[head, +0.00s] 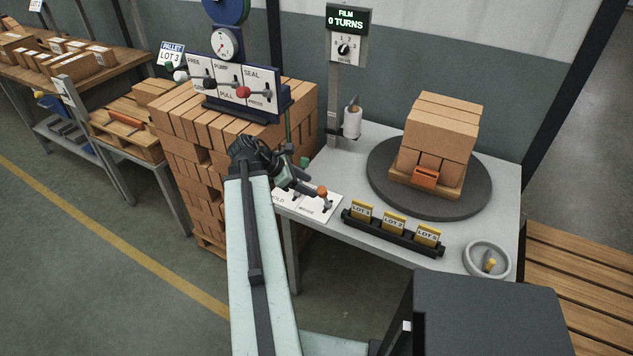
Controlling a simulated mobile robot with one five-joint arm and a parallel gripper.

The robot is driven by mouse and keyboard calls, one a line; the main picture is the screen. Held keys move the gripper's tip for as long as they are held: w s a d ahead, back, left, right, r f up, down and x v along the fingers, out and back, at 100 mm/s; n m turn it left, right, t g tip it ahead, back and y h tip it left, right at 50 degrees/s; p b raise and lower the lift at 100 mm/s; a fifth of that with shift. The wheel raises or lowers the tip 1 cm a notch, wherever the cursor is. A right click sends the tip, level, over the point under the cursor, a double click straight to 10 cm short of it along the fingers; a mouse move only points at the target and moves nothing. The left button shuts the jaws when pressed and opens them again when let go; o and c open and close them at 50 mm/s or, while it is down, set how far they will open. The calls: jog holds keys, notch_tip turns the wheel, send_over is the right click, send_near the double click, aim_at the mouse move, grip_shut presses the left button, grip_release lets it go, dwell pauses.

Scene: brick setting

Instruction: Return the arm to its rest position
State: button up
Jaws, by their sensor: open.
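My arm reaches up from the bottom of the head view. At its end my gripper (306,187) points right and down, over the near-left corner of the grey table (340,160). It is small and dark here, and its jaws look open with nothing held. An orange-knobbed lever (322,192) on a white panel (302,203) stands right by the fingertips. I cannot tell whether they touch it. My wrist hides part of the brick stack behind.
A brick stack (210,158) with a lever panel (232,84) stands behind the arm. The table holds a round turntable (385,190) with a small brick stack (440,130), a rack of yellow lot cards (393,232), and a grey dish (487,270). Open floor (140,270) lies left.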

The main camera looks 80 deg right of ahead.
jog(key=shift+w+a+r, duration=0.2)
jog(key=shift+w+r, duration=0.05)
jog(key=shift+r, duration=0.1)
